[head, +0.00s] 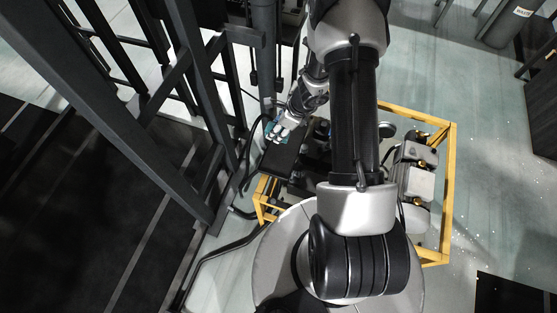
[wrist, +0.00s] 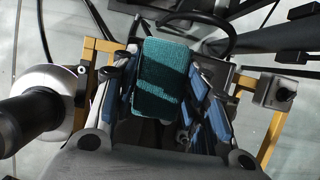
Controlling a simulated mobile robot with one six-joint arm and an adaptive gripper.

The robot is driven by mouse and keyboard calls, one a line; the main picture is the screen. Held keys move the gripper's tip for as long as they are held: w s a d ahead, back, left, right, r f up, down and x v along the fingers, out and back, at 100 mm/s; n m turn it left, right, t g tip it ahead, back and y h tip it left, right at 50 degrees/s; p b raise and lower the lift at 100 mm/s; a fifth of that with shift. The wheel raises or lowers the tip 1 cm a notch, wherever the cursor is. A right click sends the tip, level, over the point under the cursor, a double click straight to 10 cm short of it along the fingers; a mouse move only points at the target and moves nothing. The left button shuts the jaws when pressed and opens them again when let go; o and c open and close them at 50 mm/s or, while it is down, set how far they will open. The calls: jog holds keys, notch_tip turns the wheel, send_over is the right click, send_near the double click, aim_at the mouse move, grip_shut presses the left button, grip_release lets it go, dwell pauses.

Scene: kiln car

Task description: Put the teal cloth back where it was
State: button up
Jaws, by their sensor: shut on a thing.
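The teal cloth (wrist: 164,78) shows in the wrist view as a folded, ribbed piece between the blue-padded fingers of my gripper (wrist: 165,100). My gripper is shut on it. In the head view the cloth (head: 270,130) is a small teal patch at the end of my arm. There my gripper (head: 280,128) is beside the dark frame, above the left part of the yellow-framed machine. I cannot tell whether the cloth touches anything below it. Part of the cloth is hidden by my gripper in the head view.
A yellow frame (head: 451,160) surrounds machinery with a grey unit (head: 415,170) on the right. Dark metal posts (head: 205,90) stand close at left. A black hose (head: 222,250) runs along the floor. Pale floor (head: 490,190) is open at right.

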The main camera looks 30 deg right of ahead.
notch_tip(320, 180, down, 20)
jog(key=b, duration=0.7)
jog(key=shift+d, duration=0.1)
jog(key=shift+f+b, duration=0.1)
jog(key=shift+b, duration=0.25)
jog(key=shift+f, duration=0.15)
jog(key=o, duration=0.9)
jog(key=shift+o, duration=0.2)
